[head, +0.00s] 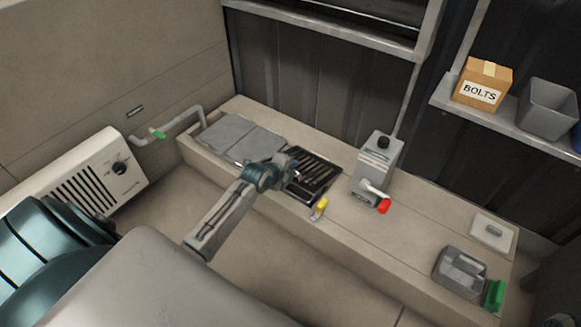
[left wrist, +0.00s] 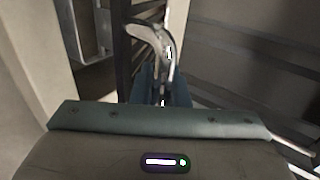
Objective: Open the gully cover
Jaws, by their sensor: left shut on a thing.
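The gully cover (head: 317,170), a dark slatted grate, sits in the pale bench top in the middle of the head view. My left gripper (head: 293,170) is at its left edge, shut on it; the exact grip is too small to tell. In the left wrist view a curved grey metal piece (left wrist: 152,38) shows ahead of my wrist, beside dark bars. I cannot tell whether the cover is raised. My right gripper is not in view.
Grey flat panels (head: 240,138) lie left of the grate. A yellow-ended lever (head: 319,207) is at its front edge. A grey box (head: 376,160) with a red-tipped lever (head: 383,205) stands to the right. A grey container (head: 460,270) and green block (head: 495,294) are farther right.

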